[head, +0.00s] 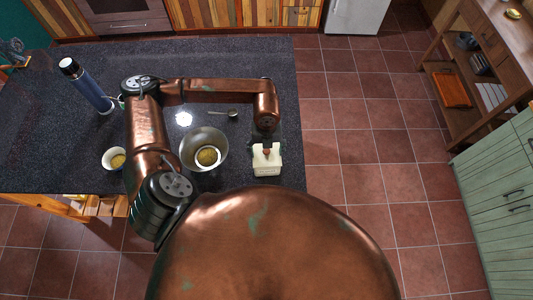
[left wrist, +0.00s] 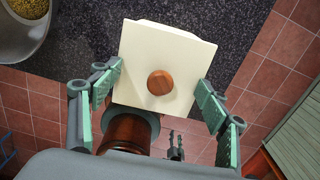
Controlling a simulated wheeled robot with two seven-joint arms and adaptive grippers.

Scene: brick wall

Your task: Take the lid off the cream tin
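The cream tin (head: 267,168) stands at the counter's right front corner, with its lid and brown knob on top. In the left wrist view the square cream lid (left wrist: 150,45) shows from above, with a round wooden knob (left wrist: 160,83) in its middle. My left gripper (head: 265,138) is just above and behind the tin in the head view. In the left wrist view its fingers (left wrist: 158,80) are spread on both sides of the knob, apart from it, near the lid's edges. Contact with the lid cannot be told. My right gripper is not clearly seen.
A metal bowl (head: 190,148) with yellow contents stands left of the tin. A small white bowl (head: 108,159), a blue flask (head: 90,90) and a small dark scoop (head: 231,113) are also on the dark counter (head: 55,140). The counter ends just right of the tin.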

